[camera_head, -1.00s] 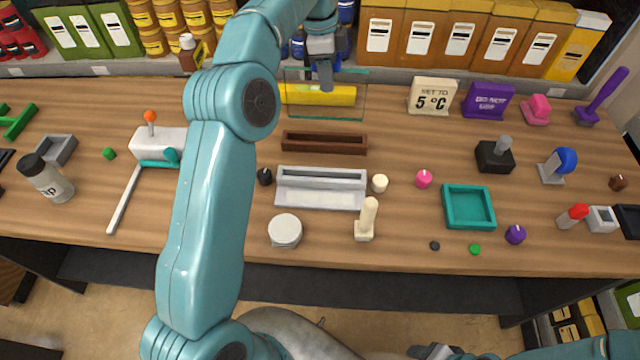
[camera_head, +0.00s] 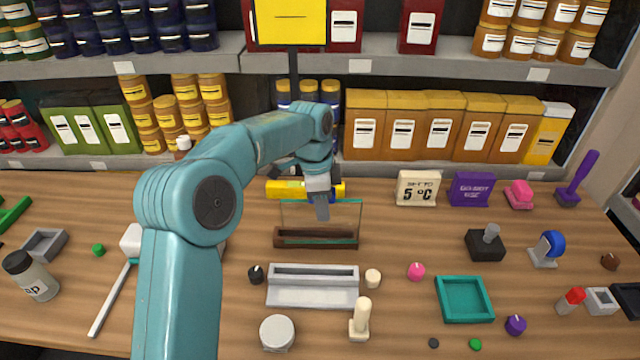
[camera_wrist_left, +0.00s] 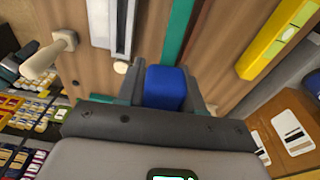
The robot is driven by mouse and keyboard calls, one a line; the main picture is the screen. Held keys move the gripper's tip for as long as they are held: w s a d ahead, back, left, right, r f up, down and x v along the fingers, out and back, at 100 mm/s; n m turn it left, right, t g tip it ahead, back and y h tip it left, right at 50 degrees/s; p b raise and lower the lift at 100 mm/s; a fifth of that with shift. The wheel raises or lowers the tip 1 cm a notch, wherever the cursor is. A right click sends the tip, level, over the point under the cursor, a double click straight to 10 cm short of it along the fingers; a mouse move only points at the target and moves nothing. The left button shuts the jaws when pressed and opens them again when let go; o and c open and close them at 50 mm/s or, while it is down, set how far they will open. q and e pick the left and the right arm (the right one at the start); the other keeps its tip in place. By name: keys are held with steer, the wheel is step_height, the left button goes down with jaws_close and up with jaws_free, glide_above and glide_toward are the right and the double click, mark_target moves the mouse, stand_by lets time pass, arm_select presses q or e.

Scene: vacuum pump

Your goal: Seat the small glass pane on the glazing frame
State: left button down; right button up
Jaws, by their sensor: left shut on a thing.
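The glass pane (camera_head: 346,217) is clear with teal edges and stands upright in the head view. My left gripper (camera_head: 321,208) is shut at its upper edge. The wrist view shows a blue block (camera_wrist_left: 167,88) between the fingers and a teal strip, seemingly the pane's edge (camera_wrist_left: 176,28). The pane's lower part overlaps a brown slotted trough (camera_head: 290,242); I cannot tell whether it is inside or above it. A light grey slotted trough (camera_head: 312,292) lies nearer me. Which trough is the glazing frame is unclear. My right gripper is out of view.
A yellow bar (camera_head: 285,189) lies behind the pane. A black knob (camera_head: 256,274), a cream knob (camera_head: 373,278) and a cream lever (camera_head: 360,322) stand close around the grey trough. A teal tray (camera_head: 464,299) is at the right. Shelves with boxes stand behind the table.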

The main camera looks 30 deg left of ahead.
arm_select(q)
steer(key=s+d+r+p, duration=0.2)
steer(key=s+d+r, duration=0.15)
steer(key=s, duration=0.35)
steer(key=f+b, duration=0.2)
steer(key=a+f+b, duration=0.1)
steer(key=f+b, duration=0.1)
steer(key=b, duration=0.1)
steer(key=shift+s+f, duration=0.1)
steer(key=shift+f, duration=0.05)
stand_by(0.4)
steer(key=shift+f, duration=0.2)
stand_by(0.8)
steer(key=shift+f, duration=0.1)
steer(key=shift+f+b, duration=0.7)
steer(key=shift+b, duration=0.05)
steer(key=shift+f+b, duration=0.75)
steer(key=shift+f, duration=0.45)
stand_by(0.6)
